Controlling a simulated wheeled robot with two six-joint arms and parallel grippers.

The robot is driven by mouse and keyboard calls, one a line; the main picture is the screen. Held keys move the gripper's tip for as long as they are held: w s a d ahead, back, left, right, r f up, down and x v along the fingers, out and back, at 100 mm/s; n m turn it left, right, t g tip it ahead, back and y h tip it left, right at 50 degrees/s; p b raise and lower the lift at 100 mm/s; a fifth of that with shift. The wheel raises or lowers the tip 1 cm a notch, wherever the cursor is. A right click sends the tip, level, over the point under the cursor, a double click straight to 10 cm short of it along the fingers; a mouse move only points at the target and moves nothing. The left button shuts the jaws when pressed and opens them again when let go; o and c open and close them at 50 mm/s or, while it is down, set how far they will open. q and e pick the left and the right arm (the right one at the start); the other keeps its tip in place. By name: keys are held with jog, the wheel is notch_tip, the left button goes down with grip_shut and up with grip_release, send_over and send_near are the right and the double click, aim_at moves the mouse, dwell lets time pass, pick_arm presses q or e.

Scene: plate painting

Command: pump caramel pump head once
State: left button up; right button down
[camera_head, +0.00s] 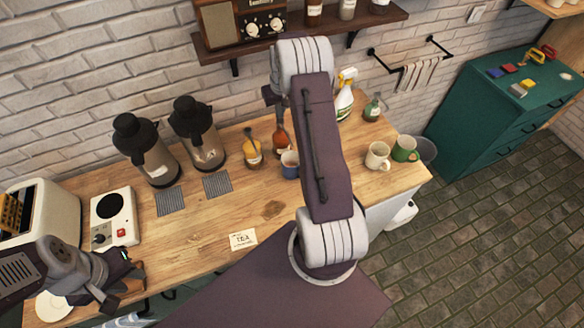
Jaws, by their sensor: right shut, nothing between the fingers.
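An amber-brown pump bottle (281,140) stands at the back of the wooden counter, partly behind my right arm. A yellow pump jar (253,156) stands just left of it. Their labels are too small to read, so I cannot tell for sure which is the caramel. My right arm rises across the middle and bends toward the wall. Its fingertips are hidden behind the arm, so I cannot tell whether they touch a pump head. My left gripper (130,284) is open and empty over the counter's front left, far from the bottles.
A blue mug (289,164) stands close in front of the pump bottles. Two dark-topped dispensers (152,163) stand to the left. A shelf (365,24) overhangs behind.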

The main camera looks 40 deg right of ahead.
aim_at(280, 120)
dwell(0.3)
jog(key=shift+s+a+f+b, duration=0.1)
jog(key=shift+f+b, duration=1)
jog(key=shift+f, duration=0.45)
jog(key=shift+r, duration=0.1)
jog(key=shift+r+p, duration=1.1)
jog(key=shift+r, duration=0.25)
notch_tip(280, 120, up, 6)
jog(key=p, duration=0.4)
